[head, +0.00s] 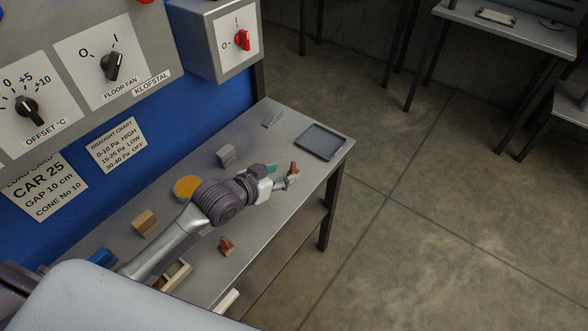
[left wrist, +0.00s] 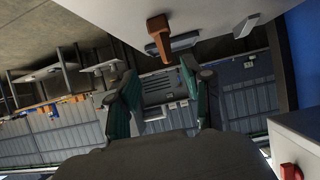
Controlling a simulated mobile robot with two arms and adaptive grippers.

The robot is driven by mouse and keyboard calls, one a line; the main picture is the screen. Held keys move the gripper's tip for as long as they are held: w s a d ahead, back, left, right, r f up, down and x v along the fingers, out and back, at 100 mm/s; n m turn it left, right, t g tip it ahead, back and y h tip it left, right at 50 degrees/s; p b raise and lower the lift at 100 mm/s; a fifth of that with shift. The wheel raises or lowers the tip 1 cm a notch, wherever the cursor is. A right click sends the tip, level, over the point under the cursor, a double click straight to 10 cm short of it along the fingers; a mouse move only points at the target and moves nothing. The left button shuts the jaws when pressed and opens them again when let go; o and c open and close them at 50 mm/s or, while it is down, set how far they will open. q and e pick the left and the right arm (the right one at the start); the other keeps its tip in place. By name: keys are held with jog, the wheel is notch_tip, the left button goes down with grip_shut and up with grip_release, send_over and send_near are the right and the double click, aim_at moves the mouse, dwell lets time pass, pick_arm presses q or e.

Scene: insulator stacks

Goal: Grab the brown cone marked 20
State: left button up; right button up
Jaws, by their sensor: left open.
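A small brown cone (head: 294,168) stands on the grey bench near its right end, beside the fingertips of my left gripper (head: 282,176). It also shows in the left wrist view as a brown piece (left wrist: 158,38), just past the open fingers (left wrist: 159,78). The green-padded fingers are apart with nothing between them. A second brown piece (head: 226,245) lies at the front edge of the bench, behind my left gripper. No number is readable on either brown piece. My right gripper is not in view.
A dark tray (head: 320,142) lies just past the near cone. A grey block (head: 226,154), grey wedge (head: 272,118), orange disc (head: 187,187), tan block (head: 145,223) and wooden holder (head: 176,275) are on the bench. The control panel (head: 85,60) rises behind. Floor is clear at right.

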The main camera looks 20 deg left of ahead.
aim_at(292, 166)
pick_arm(q)
jog(key=x, duration=0.5)
jog(key=a+x, duration=0.1)
jog(key=x, duration=0.2)
jog(key=shift+w+d+p, duration=0.1)
jog(key=shift+w+p, duration=0.15)
jog(key=shift+p, duration=0.05)
grip_shut()
